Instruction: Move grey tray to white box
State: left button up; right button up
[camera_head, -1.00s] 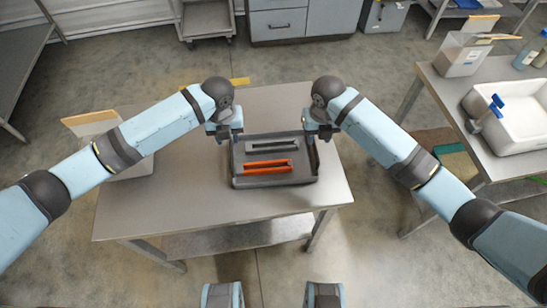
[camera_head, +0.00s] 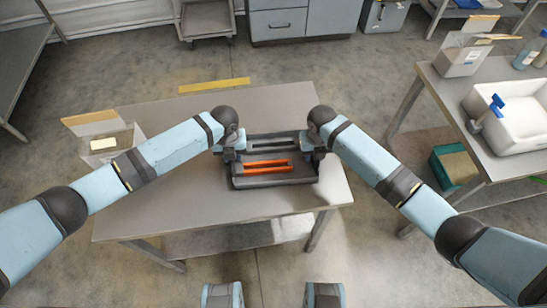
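A dark grey tray (camera_head: 275,181) lies on the middle table. In it lie an orange channel-shaped piece (camera_head: 268,166) and a grey one (camera_head: 270,150) behind it. My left gripper (camera_head: 231,156) is at the tray's left wall, and my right gripper (camera_head: 317,153) is at its right wall. Their fingers are small and partly hidden, so I cannot tell whether they are open or shut on the walls. A white box (camera_head: 128,138) with cardboard flaps stands at the table's left end, partly behind my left arm. Another white box (camera_head: 458,62) stands on the right table.
The right table (camera_head: 498,158) also holds a white basin (camera_head: 515,128) with a blue-handled thing, and bottles (camera_head: 530,52). A green bin (camera_head: 455,163) stands below. The middle table's front part (camera_head: 200,208) is clear.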

pick_arm(q)
grip_shut()
pick_arm(e)
grip_shut()
pick_arm(q)
jog(key=shift+w+a+r, duration=0.1)
pick_arm(e)
jog(key=shift+r, duration=0.1)
